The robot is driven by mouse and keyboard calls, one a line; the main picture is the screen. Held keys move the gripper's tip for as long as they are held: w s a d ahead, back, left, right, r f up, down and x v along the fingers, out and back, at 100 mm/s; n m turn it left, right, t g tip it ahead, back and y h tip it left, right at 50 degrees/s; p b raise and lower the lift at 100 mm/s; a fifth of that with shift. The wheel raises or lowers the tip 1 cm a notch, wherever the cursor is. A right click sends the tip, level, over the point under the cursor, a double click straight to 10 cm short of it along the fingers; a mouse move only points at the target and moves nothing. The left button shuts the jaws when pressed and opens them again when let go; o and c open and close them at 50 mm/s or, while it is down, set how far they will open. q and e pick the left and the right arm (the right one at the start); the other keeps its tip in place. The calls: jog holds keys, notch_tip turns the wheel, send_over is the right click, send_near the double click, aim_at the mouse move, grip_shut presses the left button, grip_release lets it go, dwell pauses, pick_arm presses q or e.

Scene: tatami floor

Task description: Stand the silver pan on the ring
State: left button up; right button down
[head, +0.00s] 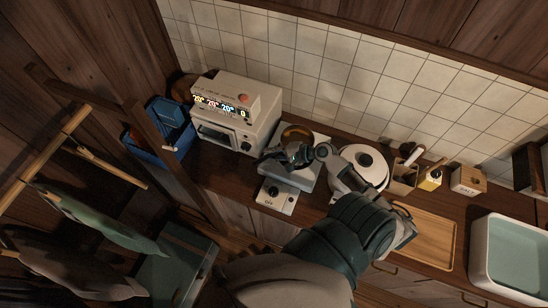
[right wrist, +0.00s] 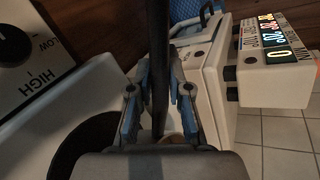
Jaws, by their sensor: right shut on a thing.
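My right gripper (head: 276,157) is over the pale hot plate (head: 277,199), its arm coming in from below. It is shut on a dark rod-like handle (right wrist: 158,50), taken to be the silver pan's; the handle runs between the fingers (right wrist: 158,95) in the right wrist view. The pan's body cannot be made out clearly. A dark round patch (right wrist: 82,138), probably the ring, shows on the pale top beside the gripper in that view. A brown-orange round thing (head: 297,131) shows just behind the gripper. My left gripper is not in view.
A white oven with a lit display (head: 222,108) and a blue crate (head: 162,128) stand left of the hot plate. A white lidded pot (head: 364,163), containers (head: 430,179), a wooden board (head: 428,238) and a sink (head: 508,255) are to the right. A tiled wall closes the back.

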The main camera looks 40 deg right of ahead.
notch_tip(320, 180, down, 4)
jog(key=shift+w+r, duration=0.1)
jog(key=c, duration=1.1)
grip_release()
jog(key=b+v, duration=0.1)
jog(key=v, duration=1.1)
